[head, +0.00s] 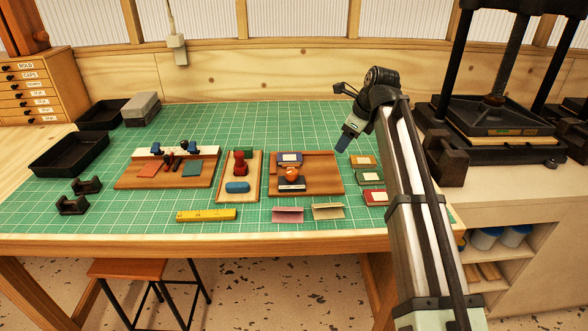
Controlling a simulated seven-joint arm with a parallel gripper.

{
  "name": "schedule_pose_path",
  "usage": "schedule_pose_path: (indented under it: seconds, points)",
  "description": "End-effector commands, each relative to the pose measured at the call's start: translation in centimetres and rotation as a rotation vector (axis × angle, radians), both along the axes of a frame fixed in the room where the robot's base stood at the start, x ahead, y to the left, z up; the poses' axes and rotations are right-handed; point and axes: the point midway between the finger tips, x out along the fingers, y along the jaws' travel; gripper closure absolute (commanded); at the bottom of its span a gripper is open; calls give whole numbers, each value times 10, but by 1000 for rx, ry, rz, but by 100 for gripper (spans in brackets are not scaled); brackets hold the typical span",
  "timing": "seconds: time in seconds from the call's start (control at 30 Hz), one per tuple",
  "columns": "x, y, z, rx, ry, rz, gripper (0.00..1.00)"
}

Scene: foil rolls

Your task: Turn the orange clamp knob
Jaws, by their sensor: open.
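The orange clamp knob (291,172) is a small round knob on a fixture on the right-hand wooden board (325,181), near the middle of the green mat.
A middle board holds a red-handled stamp (240,163) and a blue block (237,187). Coloured pads (370,178) lie right of the knob's board. Folded cards (288,214) and a yellow ruler (206,215) lie in front. A black press (497,130) stands at right.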

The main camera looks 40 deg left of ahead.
Motion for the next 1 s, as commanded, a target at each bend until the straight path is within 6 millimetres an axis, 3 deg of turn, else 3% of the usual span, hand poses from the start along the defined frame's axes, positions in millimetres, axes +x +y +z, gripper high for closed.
schedule_pose_path:
  seconds: [0.03, 0.1, 0.3, 0.57, 1.0]
  points:
    - [-22, 15, 8, -7, 39, 19, 36]
    - [-48, 29, 16, -21, 88, 35, 36]
    - [-93, 48, 29, -51, 171, 63, 36]
    - [-102, 55, 16, -58, 186, 66, 36]
    - [-109, 83, -54, -59, 184, 67, 36]
